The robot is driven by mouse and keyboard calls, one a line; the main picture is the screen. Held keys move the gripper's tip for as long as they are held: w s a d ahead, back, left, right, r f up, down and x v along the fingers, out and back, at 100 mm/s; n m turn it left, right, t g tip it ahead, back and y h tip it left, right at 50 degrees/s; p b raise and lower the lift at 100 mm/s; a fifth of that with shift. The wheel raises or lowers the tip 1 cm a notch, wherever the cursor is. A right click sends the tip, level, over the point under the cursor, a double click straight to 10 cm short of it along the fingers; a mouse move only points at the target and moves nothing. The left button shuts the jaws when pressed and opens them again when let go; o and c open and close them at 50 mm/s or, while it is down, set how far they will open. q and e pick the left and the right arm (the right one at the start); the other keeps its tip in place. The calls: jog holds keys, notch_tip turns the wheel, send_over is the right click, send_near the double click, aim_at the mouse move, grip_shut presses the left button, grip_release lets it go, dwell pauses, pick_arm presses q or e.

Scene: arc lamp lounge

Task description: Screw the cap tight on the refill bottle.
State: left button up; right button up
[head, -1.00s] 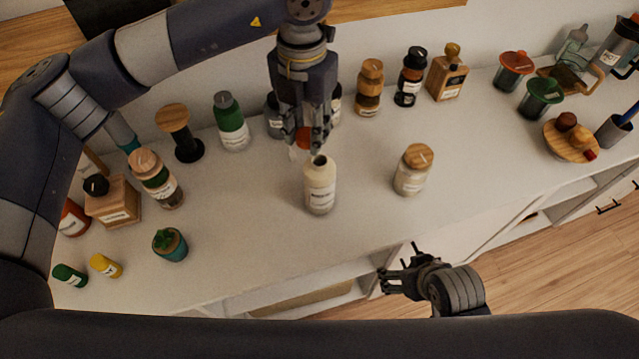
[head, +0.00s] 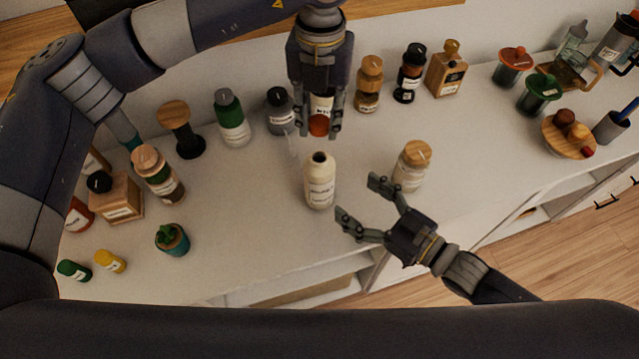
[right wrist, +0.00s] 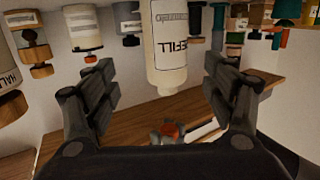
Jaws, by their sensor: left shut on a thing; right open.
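The refill bottle (head: 320,184) is cream with a dark open mouth and stands upright on the white cabinet top. My left gripper (head: 320,132) is shut on an orange-red cap (head: 319,125), held above and apart from the bottle's mouth. My right gripper (head: 357,197) is open and empty, its fingers pointing at the bottle from the front right. The right wrist view looks upside down. There the bottle (right wrist: 167,48) appears between the open fingers, its "REFILL" label inverted, and the cap (right wrist: 170,130) shows near its neck.
A wooden-lidded jar (head: 412,166) stands right of the bottle, close to my right gripper. Several bottles and jars line the back, including a green-and-white bottle (head: 231,118). A small plant pot (head: 172,240) is at front left. The top left of the bottle is clear.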

jog(key=shift+s+d+r+n+y, duration=0.55)
jog(key=shift+d+y, duration=0.1)
jog(key=shift+y, duration=0.35)
jog(key=shift+w+a, duration=0.1)
jog(key=x, duration=1.2)
jog(key=shift+f, duration=0.1)
jog(key=c, duration=1.6)
pick_arm(q)
send_over(319, 159)
jog(key=shift+f, duration=2.5)
